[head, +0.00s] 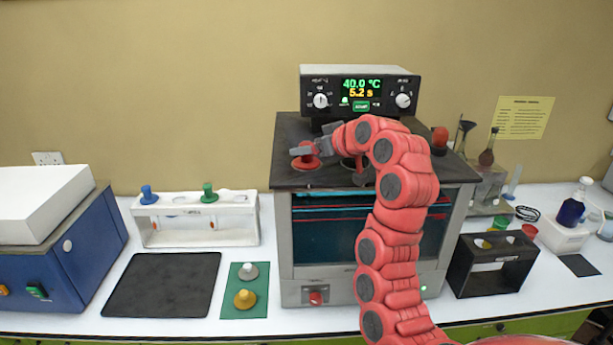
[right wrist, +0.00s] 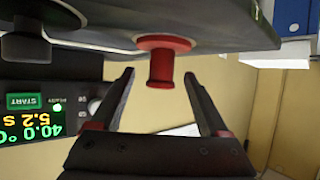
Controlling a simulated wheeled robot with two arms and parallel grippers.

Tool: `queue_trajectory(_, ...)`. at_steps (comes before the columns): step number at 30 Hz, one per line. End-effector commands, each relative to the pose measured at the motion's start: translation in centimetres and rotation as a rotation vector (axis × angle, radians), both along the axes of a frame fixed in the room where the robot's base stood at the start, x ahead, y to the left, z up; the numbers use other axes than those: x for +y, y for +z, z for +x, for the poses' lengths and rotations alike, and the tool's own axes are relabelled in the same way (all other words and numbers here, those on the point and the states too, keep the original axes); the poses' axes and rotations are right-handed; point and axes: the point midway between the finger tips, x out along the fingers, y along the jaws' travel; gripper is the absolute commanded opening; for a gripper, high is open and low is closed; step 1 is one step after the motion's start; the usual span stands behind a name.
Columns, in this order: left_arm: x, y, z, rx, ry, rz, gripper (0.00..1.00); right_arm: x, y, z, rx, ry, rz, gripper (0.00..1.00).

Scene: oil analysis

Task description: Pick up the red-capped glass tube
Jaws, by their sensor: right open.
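A red cap (head: 305,162) stands up from the dark top of the water bath (head: 283,140), at its left side. Any glass below the cap is hidden by the bath top. In the right wrist view the red cap (right wrist: 162,62) appears ahead of and between my fingertips, apart from both. My right gripper (head: 311,149) is open and empty, beside the cap in the head view; its two fingers also show in the right wrist view (right wrist: 160,75). My left gripper is out of view.
A control panel (head: 330,84) reading 40.0 °C rises behind the bath. A white rack (head: 200,236) with blue and green stoppers stands left. A black rack (head: 492,280) and glassware stand right. A black mat (head: 162,284) lies front left.

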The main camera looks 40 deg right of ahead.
Motion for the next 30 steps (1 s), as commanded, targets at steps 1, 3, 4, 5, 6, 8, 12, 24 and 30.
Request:
queue_trajectory(1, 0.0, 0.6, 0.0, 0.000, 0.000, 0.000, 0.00, 0.1, 0.1, 0.4, 0.003, 0.002, 0.002, 0.79)
queue_trajectory(3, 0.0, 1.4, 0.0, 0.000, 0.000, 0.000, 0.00, 0.2, -0.2, 1.3, 0.005, 0.004, 0.004, 0.79)
queue_trajectory(4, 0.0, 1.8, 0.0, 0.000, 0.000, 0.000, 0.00, 0.2, -0.2, 1.8, 0.003, 0.003, 0.005, 0.79)
queue_trajectory(5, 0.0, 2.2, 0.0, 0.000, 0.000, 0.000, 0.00, 0.3, -0.3, 2.3, 0.003, 0.005, 0.004, 0.79)
queue_trajectory(6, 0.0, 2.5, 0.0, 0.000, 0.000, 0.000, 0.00, 0.3, -0.8, 2.9, 0.007, 0.004, 0.004, 0.79)
queue_trajectory(8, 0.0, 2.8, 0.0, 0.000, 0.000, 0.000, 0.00, 0.2, -1.2, 3.6, 0.004, 0.002, 0.002, 0.79)
queue_trajectory(12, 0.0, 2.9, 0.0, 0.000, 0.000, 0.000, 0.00, 0.3, -1.8, 4.4, 0.001, 0.003, -0.001, 0.79)
queue_trajectory(24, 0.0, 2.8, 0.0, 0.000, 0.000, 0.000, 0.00, 0.2, -1.8, 4.3, 0.000, 0.001, 0.000, 0.34)
queue_trajectory(30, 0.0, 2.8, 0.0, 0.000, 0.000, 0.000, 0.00, 0.3, -1.8, 4.4, 0.000, 0.001, 0.000, 0.00)
